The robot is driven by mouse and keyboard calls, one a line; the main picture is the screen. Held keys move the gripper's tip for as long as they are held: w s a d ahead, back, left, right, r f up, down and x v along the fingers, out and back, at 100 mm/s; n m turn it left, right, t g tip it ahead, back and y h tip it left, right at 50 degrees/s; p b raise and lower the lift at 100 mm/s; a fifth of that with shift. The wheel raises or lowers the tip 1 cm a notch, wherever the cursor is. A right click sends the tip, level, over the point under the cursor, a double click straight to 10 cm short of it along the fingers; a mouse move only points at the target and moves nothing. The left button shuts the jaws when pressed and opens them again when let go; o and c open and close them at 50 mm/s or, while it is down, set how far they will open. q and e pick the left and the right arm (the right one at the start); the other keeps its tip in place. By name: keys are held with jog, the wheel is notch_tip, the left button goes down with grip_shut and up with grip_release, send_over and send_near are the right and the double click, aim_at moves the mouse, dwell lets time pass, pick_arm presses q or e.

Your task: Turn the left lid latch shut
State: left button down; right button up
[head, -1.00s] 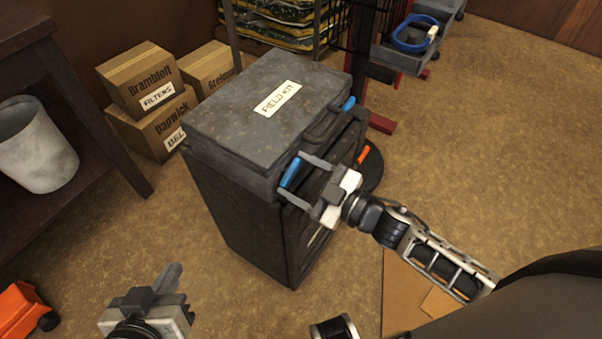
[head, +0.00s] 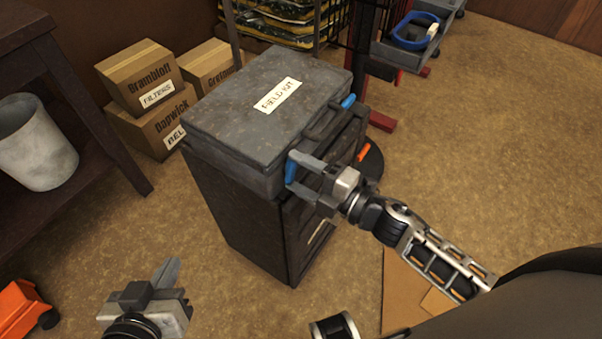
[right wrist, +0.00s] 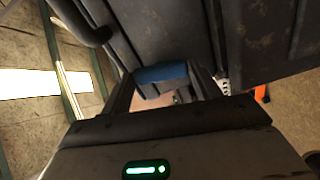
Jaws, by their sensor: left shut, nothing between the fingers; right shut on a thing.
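The dark grey case (head: 230,105) labelled FIELD KIT stands with its lid down. Its left lid latch (head: 290,171) is blue and sits at the near end of the lid's front edge; it now looks nearly upright. My right gripper (head: 298,176) is shut on this latch, one finger on each side. In the right wrist view the blue latch (right wrist: 162,73) shows between the two fingers. The other blue latch (head: 348,101) is at the far end of the same edge, past the handle. My left gripper (head: 170,273) is shut and empty, low at the left, away from the case.
Cardboard boxes (head: 140,80) stand behind the case at the left. A dark bench (head: 95,120) with a pale bin (head: 38,150) is at the far left. An orange object (head: 20,308) lies at the lower left. A grey tray (head: 395,52) is behind; the floor at right is clear.

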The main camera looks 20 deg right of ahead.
jog(key=shift+n, duration=1.1)
jog(key=o, duration=1)
jog(key=v, duration=1.6)
jog(key=shift+b, duration=0.3)
